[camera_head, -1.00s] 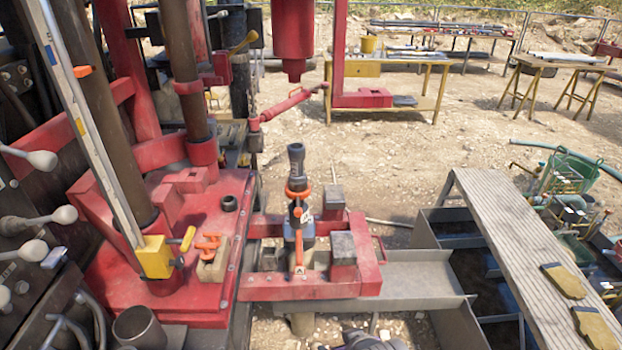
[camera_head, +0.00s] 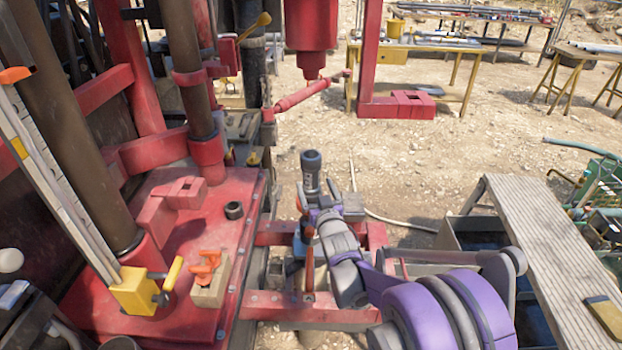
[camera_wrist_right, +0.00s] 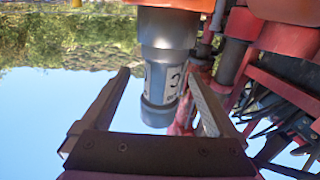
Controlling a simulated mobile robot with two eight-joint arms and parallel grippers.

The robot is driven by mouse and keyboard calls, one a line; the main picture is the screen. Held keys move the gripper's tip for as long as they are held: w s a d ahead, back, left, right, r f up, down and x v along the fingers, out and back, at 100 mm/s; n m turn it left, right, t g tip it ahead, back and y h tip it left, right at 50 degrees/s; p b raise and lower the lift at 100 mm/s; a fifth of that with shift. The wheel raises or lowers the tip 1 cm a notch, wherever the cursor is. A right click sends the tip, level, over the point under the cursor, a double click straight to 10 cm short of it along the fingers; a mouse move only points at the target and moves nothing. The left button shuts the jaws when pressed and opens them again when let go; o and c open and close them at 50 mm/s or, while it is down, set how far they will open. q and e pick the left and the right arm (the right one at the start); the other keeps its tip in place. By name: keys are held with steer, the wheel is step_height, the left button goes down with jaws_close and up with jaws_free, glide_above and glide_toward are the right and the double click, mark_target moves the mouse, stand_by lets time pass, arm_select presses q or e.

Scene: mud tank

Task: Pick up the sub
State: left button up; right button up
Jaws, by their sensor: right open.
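The sub (camera_head: 311,172) is a dark grey stepped cylinder standing upright in the red frame, its lower part mostly hidden by my right gripper. In the right wrist view the sub (camera_wrist_right: 168,55) shows a white label with a dark mark and lies between the two fingers. My left gripper is out of view.
The red frame (camera_head: 290,304) surrounds the sub's foot. Left are the red rig base (camera_head: 190,260), an orange clamp on a block (camera_head: 208,275) and a yellow-based pole (camera_head: 138,292). A plank walkway (camera_head: 560,240) lies right. Open gravel lies behind.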

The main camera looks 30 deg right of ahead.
mark_target(308, 174)
steer(key=x, duration=0.3)
steer(key=p+x, duration=0.1)
steer(key=x, duration=0.3)
steer(key=shift+w+a+f, duration=0.1)
steer(key=shift+a+f, duration=0.1)
steer(key=shift+c, duration=0.9)
jaws_close()
steer(key=shift+r, duration=0.15)
